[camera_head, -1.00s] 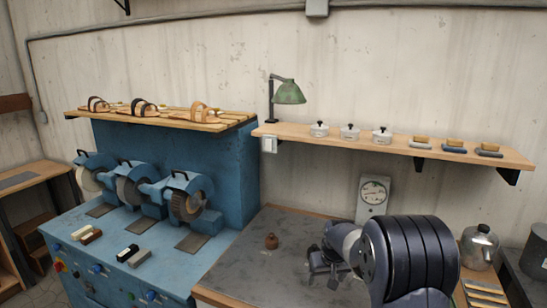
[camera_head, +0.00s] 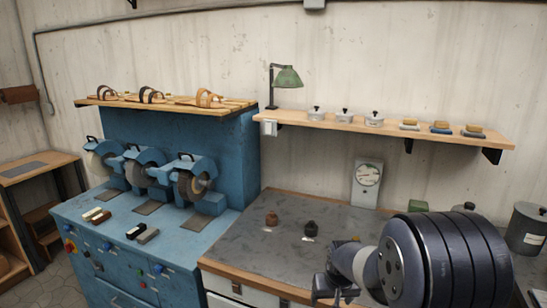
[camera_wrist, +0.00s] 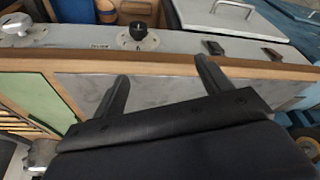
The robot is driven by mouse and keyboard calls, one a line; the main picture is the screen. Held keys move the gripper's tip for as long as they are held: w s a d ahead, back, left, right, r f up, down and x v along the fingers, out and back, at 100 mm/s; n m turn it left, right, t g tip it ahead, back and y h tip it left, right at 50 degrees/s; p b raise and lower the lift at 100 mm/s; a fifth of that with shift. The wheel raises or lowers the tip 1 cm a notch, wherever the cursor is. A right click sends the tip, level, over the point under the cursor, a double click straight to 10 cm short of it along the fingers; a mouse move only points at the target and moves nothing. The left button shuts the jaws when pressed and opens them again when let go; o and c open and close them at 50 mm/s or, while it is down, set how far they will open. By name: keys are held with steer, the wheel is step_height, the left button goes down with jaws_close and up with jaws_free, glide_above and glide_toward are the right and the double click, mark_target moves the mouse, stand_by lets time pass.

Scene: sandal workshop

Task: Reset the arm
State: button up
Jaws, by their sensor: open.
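My gripper (camera_head: 330,287) is in the lower right of the head view, in front of the grey-topped bench (camera_head: 252,246), near its front edge. My dark arm links fill the lower right corner and hide part of the bench. In the wrist view my gripper (camera_wrist: 160,72) has its two dark fingers spread wide apart with nothing between them. Beyond the fingers runs the wooden edge of a counter (camera_wrist: 178,66) with a dark round knob (camera_wrist: 138,32) on its grey top.
A brown knobbed piece (camera_head: 271,219) and a black one (camera_head: 311,229) stand on the bench. A dial scale (camera_head: 367,186) is at the back. Blue grinding machines (camera_head: 195,186) stand left. A wall shelf (camera_head: 290,117) carries white pots and brushes.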

steer(key=shift+s+f+b, duration=0.35)
steer(key=shift+s+f, duration=0.1)
steer(key=shift+f, duration=0.2)
steer(key=shift+r, duration=0.1)
